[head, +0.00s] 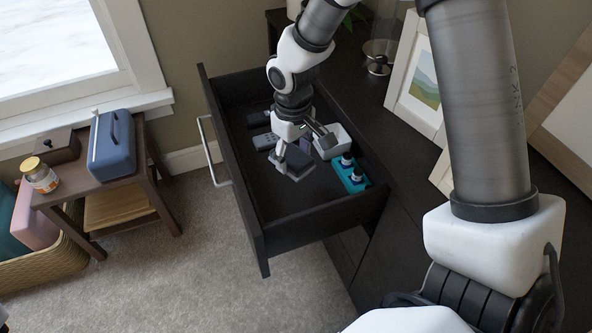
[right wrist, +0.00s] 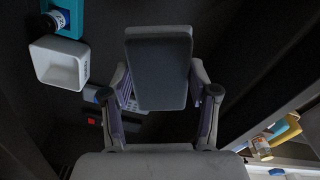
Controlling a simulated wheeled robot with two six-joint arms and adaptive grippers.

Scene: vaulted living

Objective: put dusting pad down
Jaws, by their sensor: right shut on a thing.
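The dusting pad is a dark grey, rounded rectangular block (head: 293,163), held inside the open drawer (head: 262,232) in the head view. My right gripper (head: 301,149) is shut on it, with a finger at each side. The pad (right wrist: 158,72) fills the middle of the right wrist view, between the two fingers (right wrist: 160,108). I cannot tell whether its underside touches the drawer floor.
Dark devices (head: 262,141) lie toward the back. The front left drawer floor is clear. A framed picture (head: 418,80) stands on the dark top.

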